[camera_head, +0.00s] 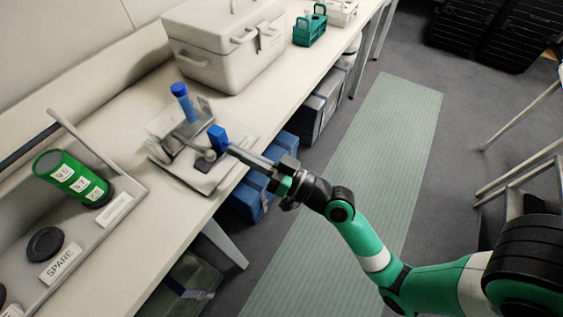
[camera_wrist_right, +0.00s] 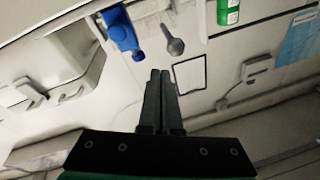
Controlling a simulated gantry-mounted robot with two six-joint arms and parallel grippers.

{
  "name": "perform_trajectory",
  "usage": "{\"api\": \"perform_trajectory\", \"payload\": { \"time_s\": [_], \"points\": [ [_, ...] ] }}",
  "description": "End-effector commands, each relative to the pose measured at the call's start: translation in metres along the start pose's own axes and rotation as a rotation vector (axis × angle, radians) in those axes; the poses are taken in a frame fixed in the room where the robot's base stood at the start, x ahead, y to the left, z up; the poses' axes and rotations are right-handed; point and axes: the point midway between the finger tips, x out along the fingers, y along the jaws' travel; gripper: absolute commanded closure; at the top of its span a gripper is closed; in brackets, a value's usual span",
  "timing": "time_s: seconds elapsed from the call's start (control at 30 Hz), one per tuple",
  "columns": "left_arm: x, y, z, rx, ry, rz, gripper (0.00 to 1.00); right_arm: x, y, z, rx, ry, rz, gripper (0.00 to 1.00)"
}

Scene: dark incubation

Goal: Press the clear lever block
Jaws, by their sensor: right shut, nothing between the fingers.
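A small bench device (camera_head: 165,135) with a pale base and grey parts stands on the bench. A blue-capped upright piece (camera_head: 183,100) rises at its back, and a blue block (camera_head: 218,137) sits at its right side. A dark grey rounded knob (camera_head: 207,156) is beside the block; a grey knobbed lever (camera_wrist_right: 173,45) shows in the wrist view. I cannot tell which part is the clear lever block. My right gripper (camera_head: 234,150) is shut and empty, its tips close to the blue block; contact cannot be told. The right gripper's fingers (camera_wrist_right: 160,76) also show in the wrist view. My left gripper is out of view.
A large pale case (camera_head: 225,50) stands behind the device, with a green rack (camera_head: 310,30) beyond. At the left, a tray (camera_head: 130,188) holds a green labelled cylinder (camera_head: 72,178) and a dark disc (camera_head: 45,244). Blue bins (camera_head: 250,195) sit under the bench.

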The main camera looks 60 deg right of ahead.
Motion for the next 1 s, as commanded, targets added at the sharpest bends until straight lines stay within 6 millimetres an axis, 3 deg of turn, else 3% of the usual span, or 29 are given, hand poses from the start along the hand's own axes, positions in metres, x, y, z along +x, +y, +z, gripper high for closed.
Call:
{"api": "perform_trajectory", "payload": {
  "time_s": [0.03,0.2,0.4,1.0],
  "points": [
    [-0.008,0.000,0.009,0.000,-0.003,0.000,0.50,-0.016,0.004,0.008,0.001,-0.005,0.006,1.00],
    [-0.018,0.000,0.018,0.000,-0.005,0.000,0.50,-0.057,0.004,0.007,0.001,-0.004,0.008,1.00],
    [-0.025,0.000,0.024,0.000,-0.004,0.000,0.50,-0.085,0.002,0.003,0.001,-0.003,0.006,1.00],
    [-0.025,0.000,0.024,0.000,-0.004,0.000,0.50,-0.090,0.000,0.001,0.001,-0.003,0.002,1.00]
  ]
}}
